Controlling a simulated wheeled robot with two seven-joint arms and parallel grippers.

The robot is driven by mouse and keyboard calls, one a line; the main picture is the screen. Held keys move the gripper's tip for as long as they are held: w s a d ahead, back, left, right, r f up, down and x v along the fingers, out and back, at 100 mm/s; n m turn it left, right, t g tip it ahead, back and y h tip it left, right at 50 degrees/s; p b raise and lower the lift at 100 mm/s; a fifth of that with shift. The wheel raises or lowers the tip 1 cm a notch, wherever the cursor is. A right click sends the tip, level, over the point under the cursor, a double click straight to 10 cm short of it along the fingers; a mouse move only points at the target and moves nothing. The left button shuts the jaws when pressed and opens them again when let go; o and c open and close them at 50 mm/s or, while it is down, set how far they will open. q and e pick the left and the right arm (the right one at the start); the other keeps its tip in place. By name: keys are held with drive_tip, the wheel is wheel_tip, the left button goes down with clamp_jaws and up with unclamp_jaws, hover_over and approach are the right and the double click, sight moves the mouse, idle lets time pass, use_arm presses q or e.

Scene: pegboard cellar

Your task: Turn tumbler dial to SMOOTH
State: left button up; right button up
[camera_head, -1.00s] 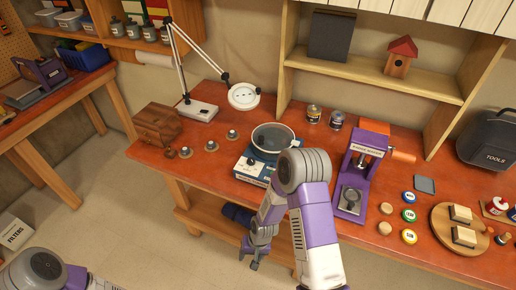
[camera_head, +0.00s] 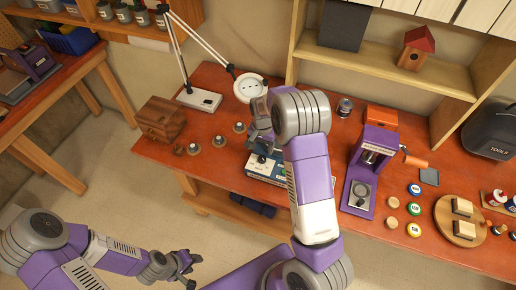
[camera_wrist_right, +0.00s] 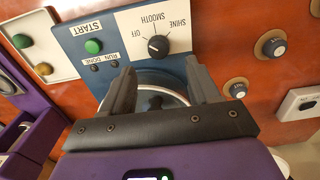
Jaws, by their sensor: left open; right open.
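The tumbler (camera_head: 268,170) is a blue box with a white panel, on the orange-red bench, partly hidden by my right arm. The dial's pointer mark is too small to read surely. My right gripper (camera_wrist_right: 160,78) is open and empty, its fingertips just short of the dial, with the round bowl behind them. In the head view this gripper (camera_head: 262,135) is above the tumbler. My left gripper (camera_head: 186,268) is open over the floor, away from the bench.
Several small knobs (camera_head: 239,127) stand left of the tumbler, near a wooden box (camera_head: 160,118) and a magnifier lamp (camera_head: 249,87). A purple press (camera_head: 362,185) stands to the right.

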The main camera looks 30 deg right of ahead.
sight(262, 158)
wheel_tip(262, 158, down, 5)
drive_tip(key=shift+f, duration=0.2)
drive_tip(key=shift+s+f+p, duration=0.2)
drive_tip(key=shift+f+p, duration=0.1)
drive_tip(key=shift+f, duration=0.1)
drive_tip(key=shift+w, duration=0.1)
drive_tip(key=shift+c, duration=0.2)
drive_tip(key=shift+c, duration=1.3)
drive_tip(key=c, duration=0.7)
drive_tip(key=shift+c, duration=0.2)
